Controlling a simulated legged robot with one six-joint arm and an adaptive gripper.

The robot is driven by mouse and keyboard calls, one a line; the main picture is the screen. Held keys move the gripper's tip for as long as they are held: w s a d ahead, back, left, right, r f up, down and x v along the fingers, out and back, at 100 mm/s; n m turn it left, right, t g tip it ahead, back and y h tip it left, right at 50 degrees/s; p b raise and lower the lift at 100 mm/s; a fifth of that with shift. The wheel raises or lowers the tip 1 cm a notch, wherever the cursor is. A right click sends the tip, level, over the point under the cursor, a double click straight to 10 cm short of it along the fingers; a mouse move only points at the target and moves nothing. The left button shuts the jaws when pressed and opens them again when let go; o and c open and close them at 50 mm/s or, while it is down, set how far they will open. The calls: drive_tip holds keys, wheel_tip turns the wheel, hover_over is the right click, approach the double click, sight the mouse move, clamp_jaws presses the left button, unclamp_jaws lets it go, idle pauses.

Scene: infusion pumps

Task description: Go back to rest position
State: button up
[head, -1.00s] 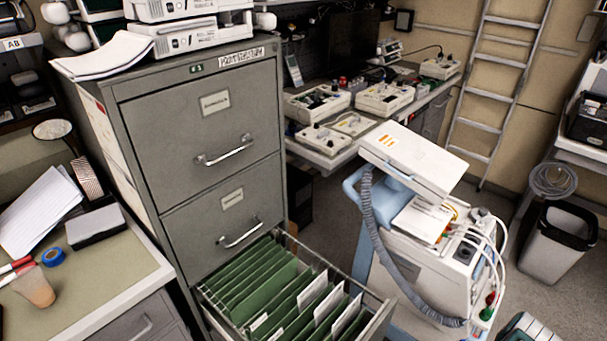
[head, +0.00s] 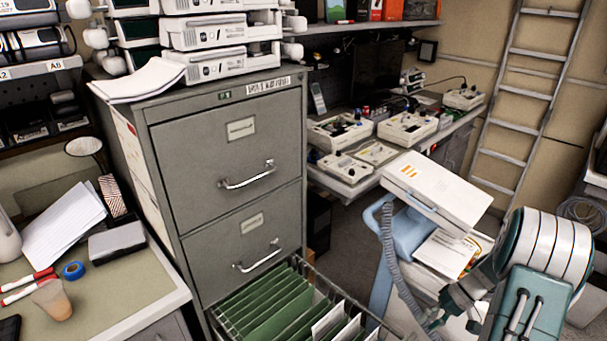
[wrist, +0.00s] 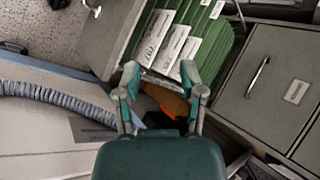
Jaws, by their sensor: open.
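My gripper (wrist: 162,82) is open in the wrist view, its two teal fingers apart with nothing held between them. Past the fingertips is the open file drawer, with green hanging folders (wrist: 215,45) and white labels. An orange patch (wrist: 170,102) shows below the drawer front, partly hidden by my gripper; I cannot tell what it is. In the head view my teal and white arm fills the lower right, in front of the white medical cart. I cannot make out the fingertips there.
The grey filing cabinet (head: 228,190) stands in the middle with its lower drawer pulled out. White pumps (head: 218,65) are stacked on top. A white cart with a tilted lid (head: 436,188) stands right of the drawer. A desk (head: 130,285) is at left; a ladder (head: 525,95) leans behind.

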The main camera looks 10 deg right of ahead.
drive_tip(key=s+a+r+n+h, duration=0.1)
drive_tip(key=a+r+h, duration=0.2)
drive_tip(key=a+r, duration=0.5)
drive_tip(key=a+r+n+h, duration=0.15)
drive_tip(key=a+r, duration=0.35)
drive_tip(key=r, duration=0.6)
drive_tip(key=s+a+r+t+h, duration=0.3)
drive_tip(key=s+a+r+t, duration=0.3)
drive_tip(key=s+a+r, duration=0.3)
drive_tip(key=s+a, duration=0.2)
drive_tip(key=s, duration=0.2)
drive_tip(key=shift+d+h, duration=0.1)
drive_tip(key=shift+h, duration=0.15)
